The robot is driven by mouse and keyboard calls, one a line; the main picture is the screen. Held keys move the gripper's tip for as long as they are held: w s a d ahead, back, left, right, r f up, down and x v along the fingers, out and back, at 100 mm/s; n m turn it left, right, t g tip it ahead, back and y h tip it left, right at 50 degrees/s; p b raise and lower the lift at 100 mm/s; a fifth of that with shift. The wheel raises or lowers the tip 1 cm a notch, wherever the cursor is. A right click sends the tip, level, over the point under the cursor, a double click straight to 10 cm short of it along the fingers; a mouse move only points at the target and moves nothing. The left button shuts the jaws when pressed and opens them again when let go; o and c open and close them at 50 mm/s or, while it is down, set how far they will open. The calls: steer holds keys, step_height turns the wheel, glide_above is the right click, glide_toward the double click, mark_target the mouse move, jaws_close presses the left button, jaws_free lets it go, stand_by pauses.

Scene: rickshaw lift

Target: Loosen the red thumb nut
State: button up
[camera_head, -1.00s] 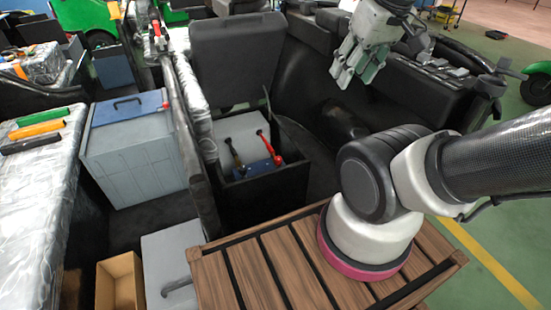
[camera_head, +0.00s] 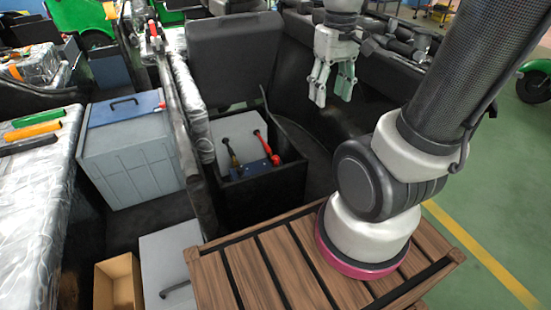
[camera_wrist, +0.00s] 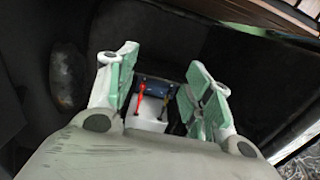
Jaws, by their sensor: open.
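My gripper (camera_head: 332,96) is open and empty, pointing down, above and to the right of an open black box (camera_head: 262,199). Inside the box is a white battery-like block with a blue part (camera_head: 252,168), a red-sleeved cable (camera_head: 262,143) and a black and yellow cable (camera_head: 233,155). A small red knob, which looks like the thumb nut (camera_head: 276,160), sits at the lower end of the red cable.
A raised black seat back (camera_head: 233,58) stands behind the box. A slatted wooden platform (camera_head: 240,285) is in front. A grey case with blue lid (camera_head: 130,155) and a covered bench with tools (camera_head: 35,200) lie left.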

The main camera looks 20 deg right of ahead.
steer(key=w+f+m+g, duration=0.3)
steer(key=w+f, duration=0.9)
steer(key=f, duration=0.3)
steer(key=m, duration=0.9)
glide_above(276, 157)
steer(key=s, duration=0.8)
steer(key=shift+t, duration=0.3)
steer(key=w+x, duration=0.1)
steer(key=x, duration=0.7)
steer(key=w+f+x, duration=0.1)
steer(key=w+x, duration=0.1)
steer(key=x, duration=0.5)
steer(key=w+x, duration=0.2)
steer(key=x, duration=0.6)
steer(key=shift+w+a+f, duration=0.15)
steer(key=shift+w+f, duration=0.05)
steer(key=shift+f, duration=0.3)
steer(key=w+m+t, duration=0.1)
steer(key=w+m, duration=0.1)
steer(key=w, duration=0.1)
steer(key=w+m+t, duration=0.1)
steer(key=w+m, duration=0.1)
steer(key=w, duration=0.2)
steer(key=shift+w, duration=0.2)
steer(key=shift+w+m+t, duration=0.25)
steer(key=shift+m+t, duration=0.05)
steer(key=shift+m, duration=0.6)
step_height(276, 157, down, 8)
steer(key=shift+r, duration=0.1)
steer(key=c, duration=1.1)
